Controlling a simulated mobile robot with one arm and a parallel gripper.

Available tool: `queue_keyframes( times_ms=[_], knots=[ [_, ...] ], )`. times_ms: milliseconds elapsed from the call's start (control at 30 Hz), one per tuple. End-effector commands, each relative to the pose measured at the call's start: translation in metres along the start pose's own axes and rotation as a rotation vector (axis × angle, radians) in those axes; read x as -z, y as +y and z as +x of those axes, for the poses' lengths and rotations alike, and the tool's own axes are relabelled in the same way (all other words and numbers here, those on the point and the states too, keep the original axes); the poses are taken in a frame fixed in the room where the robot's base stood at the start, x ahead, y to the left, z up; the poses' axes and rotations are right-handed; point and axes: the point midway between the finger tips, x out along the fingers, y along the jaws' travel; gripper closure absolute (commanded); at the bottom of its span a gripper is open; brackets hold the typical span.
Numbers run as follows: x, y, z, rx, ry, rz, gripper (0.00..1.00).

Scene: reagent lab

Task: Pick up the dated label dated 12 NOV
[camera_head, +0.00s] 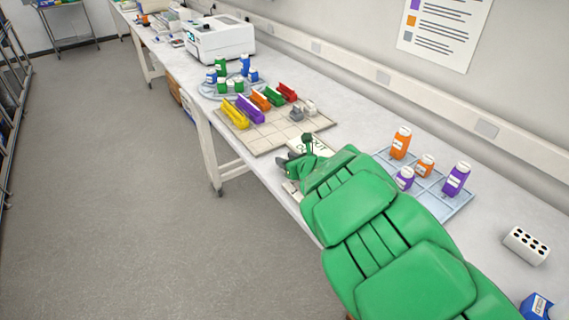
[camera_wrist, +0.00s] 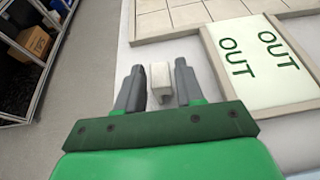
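My gripper (camera_wrist: 161,66) is open, with two dark grey fingers apart. In the wrist view a small plain whitish block (camera_wrist: 160,78) shows between the fingers, with a gap on either side. No date is readable on it, so I cannot tell whether it is the 12 NOV label. In the head view my gripper (camera_head: 288,162) is low over the near edge of the bench, and my green arm hides much of the area around it. No 12 NOV text is readable in either view.
A framed panel marked OUT (camera_wrist: 262,90) lies right of my gripper. A beige gridded board (camera_head: 265,135) with coloured bins (camera_head: 249,109) is beyond. A blue tray (camera_head: 445,205) with orange and purple bottles is at right. The bench's near edge is close, with floor (camera_head: 130,190) to the left.

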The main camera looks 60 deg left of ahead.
Motion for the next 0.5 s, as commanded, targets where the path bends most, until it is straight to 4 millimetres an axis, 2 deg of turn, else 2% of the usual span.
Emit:
queue_keyframes(
  times_ms=[33,200,233,500],
  knots=[
    [0.0000,0.0000,0.0000,0.000,0.000,0.000,0.71],
    [-0.0001,0.0000,-0.0001,0.000,0.000,0.000,0.97],
    [-0.0001,0.0000,-0.0001,0.000,0.000,0.000,1.00],
    [0.0000,0.0000,-0.0001,0.000,0.000,0.000,1.00]
  ],
)
